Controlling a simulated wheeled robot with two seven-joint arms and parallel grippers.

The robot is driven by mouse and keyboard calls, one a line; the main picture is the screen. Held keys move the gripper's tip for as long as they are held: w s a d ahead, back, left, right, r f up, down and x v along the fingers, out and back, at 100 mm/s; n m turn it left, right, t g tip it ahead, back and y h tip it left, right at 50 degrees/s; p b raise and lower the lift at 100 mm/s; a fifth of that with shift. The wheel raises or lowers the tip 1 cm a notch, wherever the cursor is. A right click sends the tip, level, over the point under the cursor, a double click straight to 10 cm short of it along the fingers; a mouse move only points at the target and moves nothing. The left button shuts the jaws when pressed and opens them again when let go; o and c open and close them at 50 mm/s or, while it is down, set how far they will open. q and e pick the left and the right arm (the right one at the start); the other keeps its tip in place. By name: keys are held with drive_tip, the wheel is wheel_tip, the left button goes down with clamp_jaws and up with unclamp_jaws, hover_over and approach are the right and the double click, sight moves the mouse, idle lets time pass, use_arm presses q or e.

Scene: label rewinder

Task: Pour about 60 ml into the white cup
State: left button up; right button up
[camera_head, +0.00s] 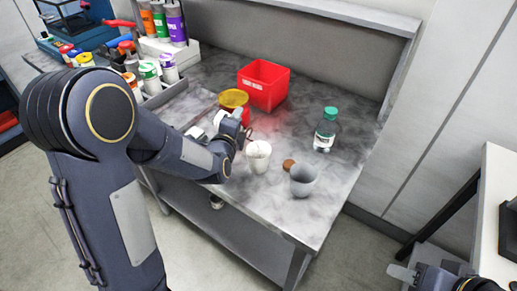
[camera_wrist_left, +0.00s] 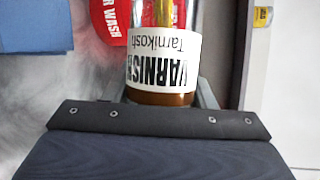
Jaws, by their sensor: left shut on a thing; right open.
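The white cup (camera_head: 258,156) stands upright on the grey marbled worktop. My left gripper (camera_head: 238,128) is just behind and left of it in the head view. In the left wrist view that gripper is shut on a varnish jar (camera_wrist_left: 163,72) with a white label and brown contents at its near end. The jar is mostly hidden in the head view, so I cannot tell its tilt or whether anything flows. The inside of the cup is too small to read. My right gripper (camera_head: 403,274) is open and empty at the lower right, away from the worktop.
A grey cup (camera_head: 302,181), a brown round lid or stopper (camera_head: 289,165) and a green-capped bottle (camera_head: 325,132) stand right of the white cup. The worktop's far right is clear.

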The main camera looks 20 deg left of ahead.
use_arm(q)
drive_tip(key=shift+a+f+n+g+b, duration=0.2)
drive_tip(key=shift+f+n+b, duration=0.15)
drive_tip(key=shift+f+n, duration=0.1)
drive_tip(key=shift+a+f+n+g+b, duration=0.15)
drive_tip(key=shift+f+n+g+b, duration=0.05)
drive_tip(key=shift+f+n+b, duration=0.2)
drive_tip(key=shift+w+a+r+n+g+h+p, duration=0.15)
drive_tip(key=shift+a+n+g+h+p, duration=0.2)
drive_tip(key=shift+n+h, duration=0.4)
drive_tip(key=shift+d+r+n+g, duration=0.1)
drive_tip(key=shift+d+n+g, duration=0.05)
drive_tip(key=shift+n+g, duration=0.15)
drive_tip(key=shift+h+b, duration=0.25)
drive_tip(key=shift+b, duration=0.1)
